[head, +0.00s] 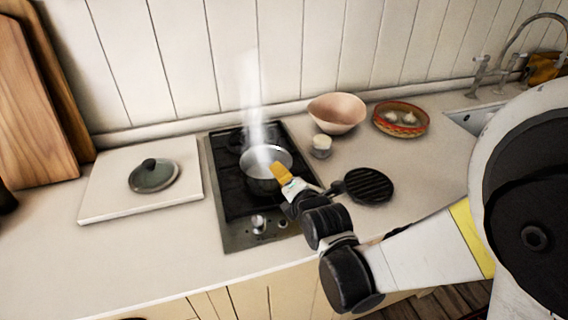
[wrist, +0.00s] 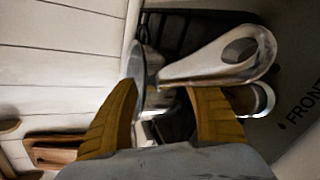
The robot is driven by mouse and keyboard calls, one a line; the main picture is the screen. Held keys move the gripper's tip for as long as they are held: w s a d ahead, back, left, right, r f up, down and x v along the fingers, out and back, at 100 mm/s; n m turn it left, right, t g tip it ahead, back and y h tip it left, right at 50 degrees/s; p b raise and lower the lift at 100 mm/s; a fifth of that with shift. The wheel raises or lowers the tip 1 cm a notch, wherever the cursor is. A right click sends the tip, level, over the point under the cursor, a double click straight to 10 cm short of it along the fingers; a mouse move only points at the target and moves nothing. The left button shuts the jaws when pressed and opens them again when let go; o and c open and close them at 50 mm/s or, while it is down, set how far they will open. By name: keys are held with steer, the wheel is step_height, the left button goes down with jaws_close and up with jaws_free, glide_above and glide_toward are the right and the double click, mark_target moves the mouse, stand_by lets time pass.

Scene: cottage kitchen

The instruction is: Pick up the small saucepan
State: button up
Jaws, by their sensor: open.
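The small saucepan (head: 258,184) is a metal pot on the dark hob, with pale steam rising from it. In the wrist view its rounded wall (wrist: 139,72) is at upper centre left, and its flat handle with a loop end (wrist: 205,60) runs to the right. My gripper (head: 281,172) is at the pan's right side in the head view and hides part of it. Its yellow fingers are apart in the wrist view (wrist: 163,90). The handle passes just ahead of the fingertips, nearest the right one; I cannot tell whether they touch. Nothing is held.
The hob (head: 236,236) has knobs at its front. A board (head: 103,205) with a lid (head: 153,177) lies left. A ribbed black pan (head: 369,186), small jar (head: 321,147), pink bowl (head: 337,116) and basket (head: 401,132) stand right. The front left counter is clear.

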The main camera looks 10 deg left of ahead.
steer(key=shift+r, duration=0.1)
jaws_close()
steer(key=shift+r, duration=0.15)
stand_by(0.4)
